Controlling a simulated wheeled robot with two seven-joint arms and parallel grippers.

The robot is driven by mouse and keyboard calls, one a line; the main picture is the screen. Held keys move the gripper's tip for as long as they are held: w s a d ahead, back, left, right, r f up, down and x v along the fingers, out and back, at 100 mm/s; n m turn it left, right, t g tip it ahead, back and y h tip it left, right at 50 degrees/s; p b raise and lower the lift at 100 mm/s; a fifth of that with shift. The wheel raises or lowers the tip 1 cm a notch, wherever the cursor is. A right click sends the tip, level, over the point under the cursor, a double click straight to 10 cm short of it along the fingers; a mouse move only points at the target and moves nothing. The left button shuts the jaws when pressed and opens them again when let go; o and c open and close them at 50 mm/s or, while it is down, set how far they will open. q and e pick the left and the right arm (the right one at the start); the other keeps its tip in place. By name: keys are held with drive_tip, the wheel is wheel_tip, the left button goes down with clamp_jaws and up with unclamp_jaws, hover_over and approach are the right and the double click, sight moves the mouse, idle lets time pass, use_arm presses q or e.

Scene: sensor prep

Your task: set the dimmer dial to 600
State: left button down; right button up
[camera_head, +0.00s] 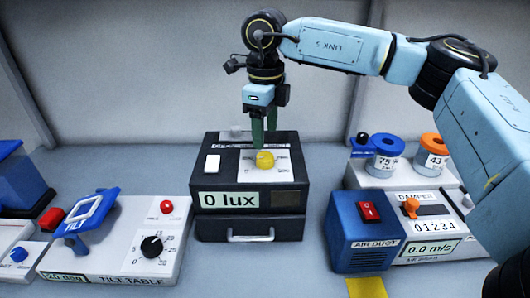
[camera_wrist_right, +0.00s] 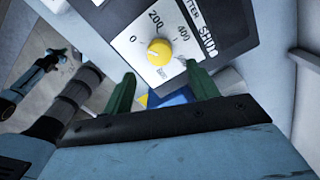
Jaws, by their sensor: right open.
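The dimmer dial (camera_head: 265,160) is a yellow knob on a white scale plate on top of a dark box (camera_head: 205,226). The box's display (camera_head: 229,199) reads 0 lux. In the right wrist view the dial (camera_wrist_right: 159,52) shows with the marks 0, 200 and 400; I cannot make out a 600 mark or the pointer. My right gripper (camera_head: 264,130) points down just above and behind the dial. Its green fingers are open, with nothing between them. In the wrist view the dial lies beyond the fingertips (camera_wrist_right: 160,70), apart from them. My left gripper is not in view.
A white rocker switch (camera_head: 212,164) sits left of the dial. A tilt table unit (camera_head: 120,262) stands at the left. A blue air duct box (camera_head: 355,240) and a damper panel (camera_head: 425,226) stand at the right, with blue and orange cups (camera_head: 385,165) behind. A drawer handle (camera_head: 250,236) juts from the box front.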

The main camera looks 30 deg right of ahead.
sight(265, 156)
wheel_tip(265, 156, down, 7)
drive_tip(key=shift+r, duration=0.2)
drive_tip(key=c, duration=1)
